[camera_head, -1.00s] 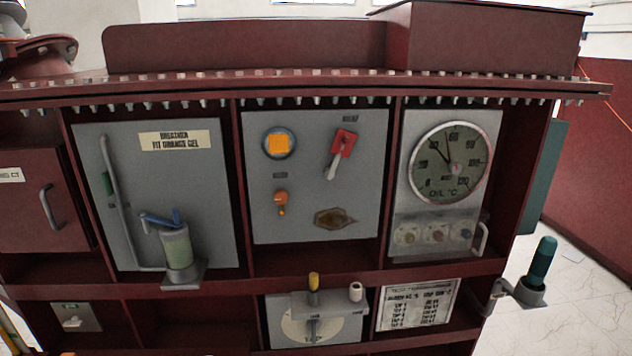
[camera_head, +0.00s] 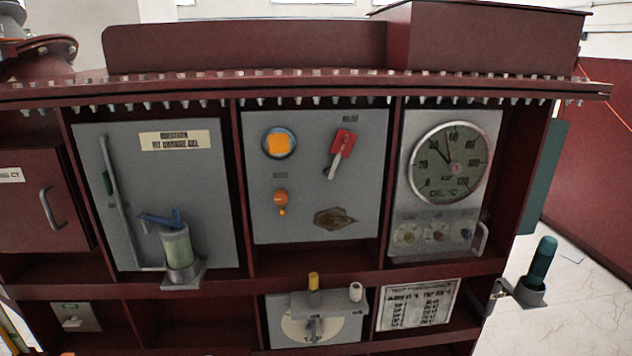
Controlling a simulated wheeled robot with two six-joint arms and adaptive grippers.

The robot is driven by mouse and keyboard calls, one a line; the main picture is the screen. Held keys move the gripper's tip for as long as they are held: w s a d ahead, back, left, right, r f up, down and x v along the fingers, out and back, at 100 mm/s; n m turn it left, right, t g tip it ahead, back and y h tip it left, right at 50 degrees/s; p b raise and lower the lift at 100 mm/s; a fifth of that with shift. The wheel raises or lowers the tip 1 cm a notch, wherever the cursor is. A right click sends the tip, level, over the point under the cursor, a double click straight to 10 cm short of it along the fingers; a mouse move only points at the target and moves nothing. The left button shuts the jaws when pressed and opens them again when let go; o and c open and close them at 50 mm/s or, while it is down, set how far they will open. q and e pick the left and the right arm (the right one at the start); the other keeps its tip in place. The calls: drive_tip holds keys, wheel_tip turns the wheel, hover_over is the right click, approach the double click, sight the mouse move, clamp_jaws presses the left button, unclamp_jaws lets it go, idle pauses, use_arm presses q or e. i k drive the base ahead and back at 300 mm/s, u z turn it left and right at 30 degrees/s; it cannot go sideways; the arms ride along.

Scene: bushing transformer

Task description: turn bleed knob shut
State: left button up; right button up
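The grey middle panel (camera_head: 310,100) of the dark red transformer carries several fittings. A small orange knob with a lower tip (camera_head: 281,199) sits at its left under a small dark label. A brass-brown fitting (camera_head: 335,218) sits at its lower right. An orange square on a round blue-grey base (camera_head: 279,142) is at upper left, and a red block with a pale lever (camera_head: 342,144) at upper right. The labels are too blurred to read, so I cannot tell which fitting is the bleed knob. Neither gripper is in view.
The left panel has a long handle and a breather cylinder (camera_head: 177,246) standing out on a bracket. A round dial gauge (camera_head: 449,164) is at right. A shelf with a yellow peg (camera_head: 313,281) juts out below. A teal-handled tool (camera_head: 542,262) stands in a side holder.

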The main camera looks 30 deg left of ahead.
sight(282, 196)
drive_tip(key=u, duration=1.25)
drive_tip(key=k, duration=0.5)
drive_tip(key=z, duration=2.1)
drive_tip(key=i, duration=1.45)
drive_tip(key=u, duration=2.5)
